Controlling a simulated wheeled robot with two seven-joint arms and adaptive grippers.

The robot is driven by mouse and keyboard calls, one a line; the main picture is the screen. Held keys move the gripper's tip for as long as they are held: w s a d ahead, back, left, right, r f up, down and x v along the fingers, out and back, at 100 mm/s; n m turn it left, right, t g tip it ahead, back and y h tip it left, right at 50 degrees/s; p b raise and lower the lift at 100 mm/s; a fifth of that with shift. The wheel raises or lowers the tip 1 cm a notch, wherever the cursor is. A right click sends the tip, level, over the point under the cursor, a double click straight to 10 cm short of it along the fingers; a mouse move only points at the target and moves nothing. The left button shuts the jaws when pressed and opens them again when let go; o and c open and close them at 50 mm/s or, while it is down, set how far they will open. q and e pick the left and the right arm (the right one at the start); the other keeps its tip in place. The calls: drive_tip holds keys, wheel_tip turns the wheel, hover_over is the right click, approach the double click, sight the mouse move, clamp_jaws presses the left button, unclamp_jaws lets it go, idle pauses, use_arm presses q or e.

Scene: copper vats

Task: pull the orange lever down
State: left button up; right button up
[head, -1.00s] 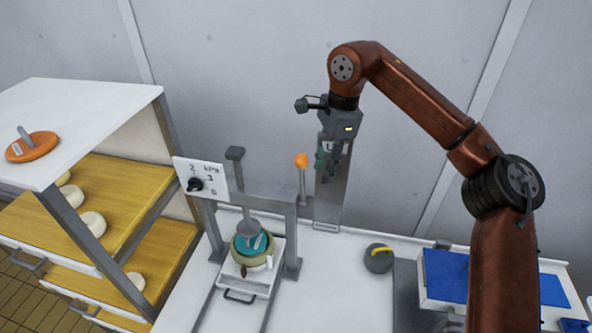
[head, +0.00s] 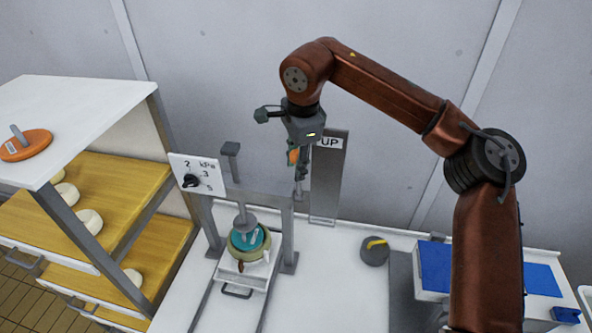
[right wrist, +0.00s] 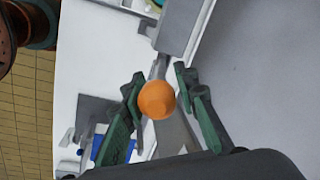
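The orange lever knob (head: 293,157) sits atop a short grey stem on the right side of the press frame (head: 262,197). My right gripper (head: 299,163) is at the knob from above and partly hides it in the head view. In the right wrist view, the orange knob (right wrist: 157,100) lies between the two green finger pads of the right gripper (right wrist: 159,79). The fingers are apart, one on each side of the knob; I cannot tell whether either touches it. My left gripper is in neither current view.
A grey upright panel marked UP (head: 329,175) stands behind the lever. A dial plate marked kPa (head: 198,175) is at the press's left. A mould (head: 249,240) sits under the press plate. A shelf unit (head: 80,120) stands left; a blue-topped box (head: 433,270) is at right.

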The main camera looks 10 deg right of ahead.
drive_tip(key=shift+w+f, duration=0.2)
drive_tip(key=shift+f, duration=1.1)
drive_tip(key=shift+a, duration=0.1)
clamp_jaws()
